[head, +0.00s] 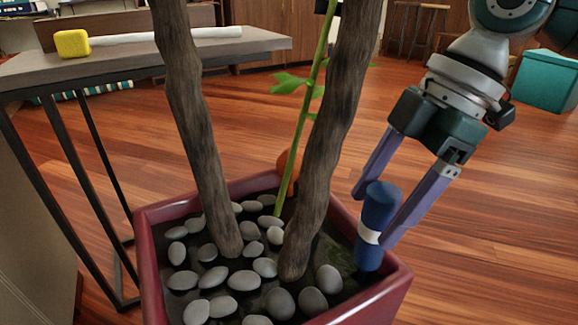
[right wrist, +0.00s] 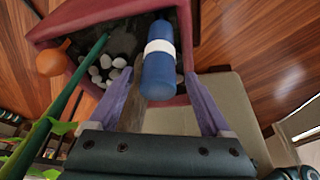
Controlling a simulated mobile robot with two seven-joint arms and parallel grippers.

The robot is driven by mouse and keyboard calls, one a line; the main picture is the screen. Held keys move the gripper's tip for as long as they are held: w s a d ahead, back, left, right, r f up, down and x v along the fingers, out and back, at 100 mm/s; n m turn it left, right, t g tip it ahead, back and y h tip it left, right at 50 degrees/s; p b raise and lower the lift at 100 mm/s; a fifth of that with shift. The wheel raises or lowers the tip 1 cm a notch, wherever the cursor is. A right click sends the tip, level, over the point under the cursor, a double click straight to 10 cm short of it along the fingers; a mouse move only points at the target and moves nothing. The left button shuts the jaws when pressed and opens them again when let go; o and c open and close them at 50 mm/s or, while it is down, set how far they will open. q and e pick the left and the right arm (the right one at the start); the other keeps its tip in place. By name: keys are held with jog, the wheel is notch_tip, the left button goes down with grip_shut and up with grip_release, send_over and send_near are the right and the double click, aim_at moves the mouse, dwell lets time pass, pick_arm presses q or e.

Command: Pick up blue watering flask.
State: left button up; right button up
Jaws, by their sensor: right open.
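The blue watering flask (head: 379,216) has a white band and stands roughly upright at the right corner of the red planter (head: 152,262). My right gripper (head: 372,215) is open, with its two purple fingers on either side of the flask. In the right wrist view the flask (right wrist: 159,80) lies between the spread fingers of the gripper (right wrist: 158,90), with gaps visible on both sides. Whether a finger touches it cannot be told. The flask's lower end meets the dark soil at the planter's inner edge. My left gripper is not in view.
Two thick trunks (head: 197,110) and a thin green stem (head: 309,100) rise from the planter among grey stones. An orange round thing (head: 287,162) sits behind the stem. A table (head: 150,60) stands at left. Wooden floor is open to the right, with a teal box (head: 546,80) farther back.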

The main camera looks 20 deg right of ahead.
aim_at(358, 238)
jog(key=b+x, duration=0.2)
jog(key=x, duration=0.1)
jog(key=b+x, duration=0.1)
jog(key=b, duration=0.1)
jog(key=shift+w+d+f, duration=0.1)
jog(key=shift+d+f, duration=0.15)
jog(key=shift+f, duration=0.3)
jog(key=shift+a, duration=0.1)
grip_shut()
